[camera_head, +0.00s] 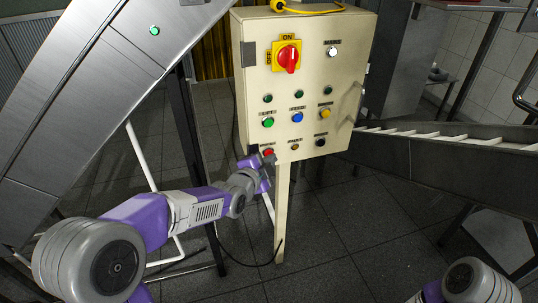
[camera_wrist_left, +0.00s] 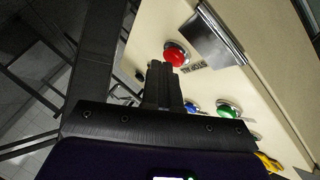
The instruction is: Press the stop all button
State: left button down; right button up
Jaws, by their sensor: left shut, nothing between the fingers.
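A cream control box (camera_head: 345,95) on a post carries several coloured buttons. In the left wrist view the same red button (camera_wrist_left: 175,56) stands out from the panel just beyond the fingertips. My left gripper (camera_head: 264,163) is shut and empty, right at the lower left of the box, close to the red button. Its closed fingers (camera_wrist_left: 161,72) point at the button's edge; I cannot tell whether they touch it. My right gripper is out of view.
A green button (camera_head: 268,122), a blue button (camera_head: 297,117) and a yellow switch (camera_head: 325,114) sit above the red button. A red rotary switch (camera_head: 287,56) is higher up. Steel machinery (camera_head: 75,95) slopes on the left; a conveyor (camera_head: 450,155) runs at right.

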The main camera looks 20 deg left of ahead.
pick_arm(q)
jog(key=s+d+p, duration=0.2)
jog(key=s+d, duration=0.1)
jog(key=s, duration=0.2)
jog(key=shift+d, duration=0.2)
dwell(0.3)
dwell(0.4)
